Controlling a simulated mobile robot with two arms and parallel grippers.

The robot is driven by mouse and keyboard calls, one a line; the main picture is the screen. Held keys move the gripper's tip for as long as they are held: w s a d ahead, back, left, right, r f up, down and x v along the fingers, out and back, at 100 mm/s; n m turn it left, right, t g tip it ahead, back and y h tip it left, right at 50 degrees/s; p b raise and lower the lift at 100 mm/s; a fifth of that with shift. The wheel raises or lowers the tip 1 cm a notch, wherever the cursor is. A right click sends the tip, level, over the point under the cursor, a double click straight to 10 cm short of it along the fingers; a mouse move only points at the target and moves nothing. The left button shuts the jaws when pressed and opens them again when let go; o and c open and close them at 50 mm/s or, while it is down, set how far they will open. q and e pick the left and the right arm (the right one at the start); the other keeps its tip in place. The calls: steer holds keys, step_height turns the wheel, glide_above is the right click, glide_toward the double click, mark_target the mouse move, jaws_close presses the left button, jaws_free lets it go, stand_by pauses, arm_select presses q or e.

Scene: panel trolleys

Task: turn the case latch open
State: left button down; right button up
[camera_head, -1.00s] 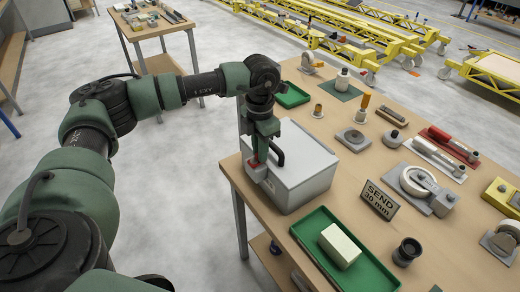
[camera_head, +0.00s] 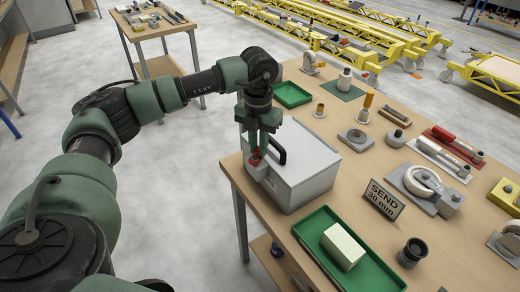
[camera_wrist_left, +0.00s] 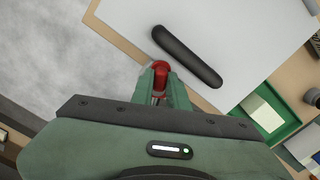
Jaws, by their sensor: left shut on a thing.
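The grey case (camera_head: 304,174) stands near the left edge of the wooden table, with a black handle (camera_head: 279,148) on its lid. The handle also shows in the left wrist view (camera_wrist_left: 187,56). The red latch (camera_head: 256,158) is on the case's left side; in the left wrist view its red knob (camera_wrist_left: 161,68) sits between the fingertips. My left gripper (camera_head: 257,150) points down at the case edge and is shut on the red latch. The fingers hide part of the latch. My right gripper is not in view.
A green tray (camera_head: 308,223) with a pale block (camera_head: 343,246) lies in front of the case. A smaller green tray (camera_head: 292,94) is behind it.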

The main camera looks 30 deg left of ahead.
mark_target(253, 157)
arm_select(q)
steer(key=n, duration=0.2)
steer(key=n+b, duration=0.1)
steer(key=n, duration=0.1)
steer(key=shift+s+a+n, duration=0.1)
steer(key=shift+a+n, duration=0.2)
steer(key=shift+a, duration=0.1)
steer(key=shift+s+a+r+n, duration=0.1)
steer(key=shift+a+n, duration=0.05)
steer(key=shift+n, duration=1)
steer(key=shift+s+a+n, duration=0.1)
steer(key=shift+a+n, duration=0.05)
steer(key=shift+n, duration=1)
steer(key=shift+b, duration=0.3)
steer(key=c, duration=1.4)
jaws_free()
steer(key=shift+s, duration=0.1)
steer(key=shift+r, duration=0.1)
step_height(253, 157, up, 8)
steer(key=shift+f+b, duration=0.2)
steer(key=shift+b, duration=0.55)
steer(key=shift+f, duration=0.1)
